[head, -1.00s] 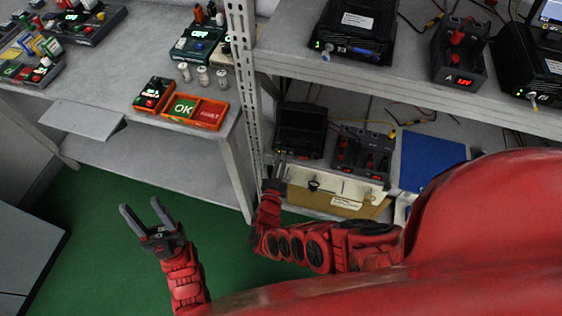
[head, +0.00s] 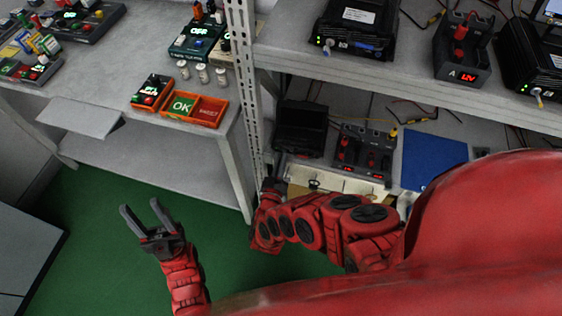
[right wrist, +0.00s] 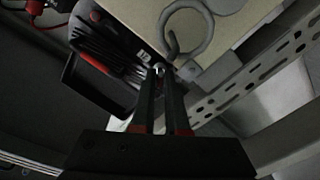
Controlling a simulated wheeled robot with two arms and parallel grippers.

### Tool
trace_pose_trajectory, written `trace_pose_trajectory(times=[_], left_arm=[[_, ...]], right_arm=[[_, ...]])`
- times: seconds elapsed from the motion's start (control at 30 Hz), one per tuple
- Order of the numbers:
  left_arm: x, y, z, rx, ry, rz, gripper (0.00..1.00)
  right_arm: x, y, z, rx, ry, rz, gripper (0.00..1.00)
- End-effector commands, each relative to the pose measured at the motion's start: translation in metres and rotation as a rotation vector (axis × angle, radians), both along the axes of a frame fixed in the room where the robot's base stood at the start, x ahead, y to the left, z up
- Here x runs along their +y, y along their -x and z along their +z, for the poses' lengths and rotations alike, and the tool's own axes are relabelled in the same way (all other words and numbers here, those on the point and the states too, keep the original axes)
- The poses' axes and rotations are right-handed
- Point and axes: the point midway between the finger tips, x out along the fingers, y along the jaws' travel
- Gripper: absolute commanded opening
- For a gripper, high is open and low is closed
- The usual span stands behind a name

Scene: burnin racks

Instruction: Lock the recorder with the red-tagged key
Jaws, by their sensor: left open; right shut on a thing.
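A black box, which looks like the recorder (head: 300,128), sits at the left end of the lower shelf. What looks like the same box (right wrist: 105,62) shows in the right wrist view, dark with a finned edge and a red stripe. My right gripper (right wrist: 160,82) is shut on a small metallic thing (right wrist: 158,69) at its fingertips, close beside the box; contact cannot be told. I take it for the key, but no red tag shows clearly. In the head view, the right gripper (head: 271,185) is mostly hidden. My left gripper (head: 146,215) is open and empty above the green floor.
A perforated metal post (head: 243,85) stands left of the lower shelf. Black units (head: 355,32) with tagged keys sit on the upper shelf (head: 400,80). A power supply (head: 362,152) and a blue mat (head: 432,160) lie right of the box. An orange tray (head: 195,110) is on the left bench.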

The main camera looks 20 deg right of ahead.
Motion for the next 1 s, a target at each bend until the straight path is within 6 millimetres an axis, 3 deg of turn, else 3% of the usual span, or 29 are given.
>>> trace_pose_trajectory(times=[0.4,0.9,0.93,1.0], left_arm=[[0.0000,-0.0001,-0.0063,0.000,0.000,0.000,0.50],[0.0000,0.0001,-0.0065,0.000,0.000,0.000,0.50],[0.0000,0.0000,-0.0065,0.000,0.000,0.000,0.50],[0.0000,0.0000,-0.0065,0.000,0.000,0.000,0.50]], right_arm=[[0.0002,-0.0008,0.0003,0.079,0.137,0.000,0.00],[-0.0001,-0.0007,0.0005,0.088,0.150,-0.001,0.00],[-0.0001,-0.0007,0.0005,0.088,0.150,-0.001,0.17],[0.0000,-0.0006,0.0005,0.088,0.150,-0.001,0.19]])
